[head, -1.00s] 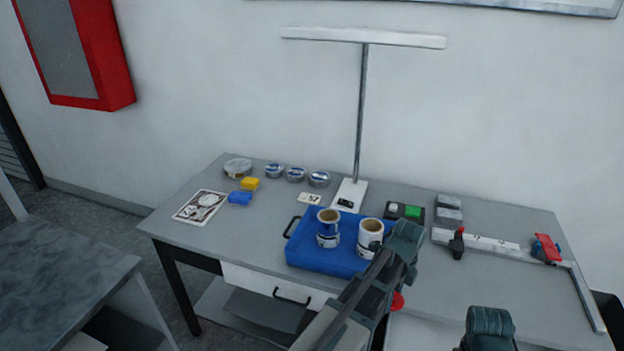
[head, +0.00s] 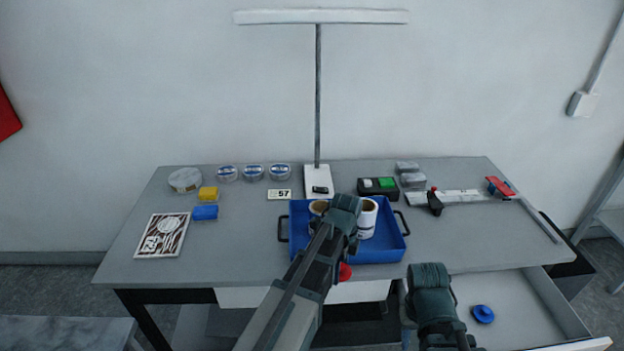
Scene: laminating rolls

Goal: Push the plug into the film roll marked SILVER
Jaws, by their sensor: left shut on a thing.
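Two film rolls stand upright in a blue tray (head: 384,249) on the table. The right roll (head: 367,218) is pale with a brown core; the left roll (head: 317,207) is mostly hidden behind my left arm. I cannot read which is marked SILVER. My left gripper (head: 344,268) is largely hidden by its own arm, in front of the tray's near edge. It is shut on a red plug (head: 345,273), which shows just beside the arm. A blue plug (head: 483,314) lies in an open drawer. My right arm is at the lower right; its gripper is out of view.
The open drawer (head: 550,300) juts out at the front right. A lamp stand (head: 318,180) is behind the tray. Tins, yellow and blue blocks and a printed card (head: 162,235) are on the left. A ruler fixture (head: 460,197) is at the back right. The table's front right is clear.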

